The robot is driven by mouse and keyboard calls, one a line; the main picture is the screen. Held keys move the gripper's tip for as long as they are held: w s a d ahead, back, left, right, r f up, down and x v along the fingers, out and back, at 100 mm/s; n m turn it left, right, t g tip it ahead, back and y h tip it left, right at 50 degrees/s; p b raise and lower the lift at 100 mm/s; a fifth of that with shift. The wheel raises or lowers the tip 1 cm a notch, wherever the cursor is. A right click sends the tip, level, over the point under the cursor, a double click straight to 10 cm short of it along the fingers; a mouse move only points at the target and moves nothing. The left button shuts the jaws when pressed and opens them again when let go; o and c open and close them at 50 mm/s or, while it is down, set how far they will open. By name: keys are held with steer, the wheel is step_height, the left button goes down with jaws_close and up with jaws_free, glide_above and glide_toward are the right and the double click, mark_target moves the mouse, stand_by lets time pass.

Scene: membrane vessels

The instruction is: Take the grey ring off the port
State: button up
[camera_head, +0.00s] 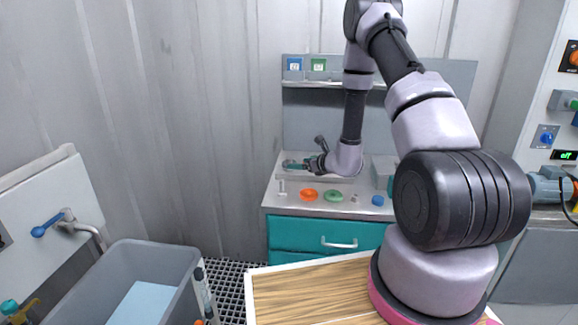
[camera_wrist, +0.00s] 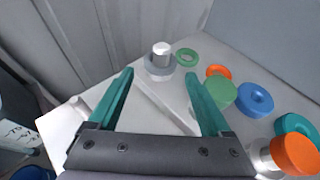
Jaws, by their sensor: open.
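A grey ring (camera_wrist: 154,70) sits around an upright metal port (camera_wrist: 161,49) beyond the fingertips in the wrist view. My gripper (camera_wrist: 159,74) has two teal fingers spread apart, with nothing between them. In the picture, the ring lies between the fingertips, but the fingers do not appear to touch it. In the head view my gripper (camera_head: 291,165) is above the left part of the worktop, and I cannot make out the grey ring there.
A green piece (camera_wrist: 221,92) stands close to the right finger. An orange-topped metal piece (camera_wrist: 296,155) is at lower right. A wall stands behind the worktop (camera_head: 297,208).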

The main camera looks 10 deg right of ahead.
steer(key=x, duration=0.5)
steer(key=shift+w+a+f, duration=0.1)
steer(key=shift+w, duration=0.25)
steer(key=c, duration=1.1)
